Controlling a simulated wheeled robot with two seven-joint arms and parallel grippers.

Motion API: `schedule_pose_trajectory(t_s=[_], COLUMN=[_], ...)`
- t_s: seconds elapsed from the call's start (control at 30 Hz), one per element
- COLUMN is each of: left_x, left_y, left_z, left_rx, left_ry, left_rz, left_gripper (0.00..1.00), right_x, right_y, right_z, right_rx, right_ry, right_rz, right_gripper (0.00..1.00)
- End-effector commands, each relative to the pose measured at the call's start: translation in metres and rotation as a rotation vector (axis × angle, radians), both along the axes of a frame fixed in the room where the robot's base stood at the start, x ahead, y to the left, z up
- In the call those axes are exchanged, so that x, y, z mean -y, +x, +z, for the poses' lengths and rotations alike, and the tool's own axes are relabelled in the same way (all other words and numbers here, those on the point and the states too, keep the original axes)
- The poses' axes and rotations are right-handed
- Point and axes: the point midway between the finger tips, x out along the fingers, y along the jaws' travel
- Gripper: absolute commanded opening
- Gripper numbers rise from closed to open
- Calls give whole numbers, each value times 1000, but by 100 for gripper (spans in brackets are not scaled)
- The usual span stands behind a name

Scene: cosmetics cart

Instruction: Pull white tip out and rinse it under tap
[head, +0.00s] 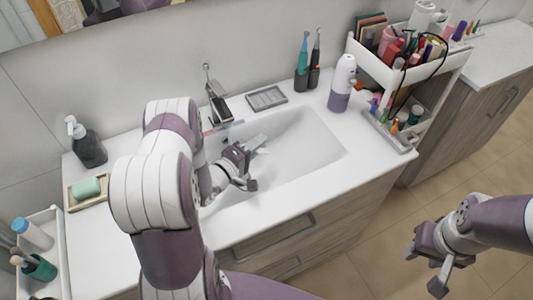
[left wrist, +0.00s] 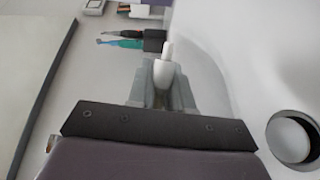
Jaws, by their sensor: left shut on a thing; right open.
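My left gripper (head: 246,163) is low in the white sink basin (head: 310,140), below and to the right of the tap (head: 216,102). In the left wrist view its jaws (left wrist: 163,88) are shut on the white tip (left wrist: 166,68), a pale cone with a narrow end pointing away from the gripper. The tip is hard to make out in the head view, and no water stream is clear there. A white and purple bottle-shaped device (head: 342,84) stands upright right of the basin. My right gripper (head: 424,270) is open and empty over the floor at lower right.
Two electric toothbrushes (head: 307,66) stand behind the basin, near a grey soap tray (head: 266,98). A dark pump bottle (head: 88,146) and green soap (head: 87,187) are at left. A loaded white cart (head: 399,77) stands at right. The drain (left wrist: 292,138) is open to view.

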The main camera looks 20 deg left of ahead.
Motion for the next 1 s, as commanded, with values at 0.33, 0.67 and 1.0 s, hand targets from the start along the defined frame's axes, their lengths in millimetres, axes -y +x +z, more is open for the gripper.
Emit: schedule_pose_trajectory(t_s=[0.33,0.67,1.0], left_x=[-43,-66,-68], left_y=[19,30,31], left_z=[-10,-12,-12], left_rx=[1,-1,-2], left_ry=[2,-1,1], left_rz=[1,1,0], left_gripper=[0,0,0], right_x=[0,0,0], right_y=[0,0,0], right_z=[-25,-33,-32], right_rx=[0,0,0], right_ry=[0,0,0], right_rz=[0,0,0], right_gripper=[43,43,43])
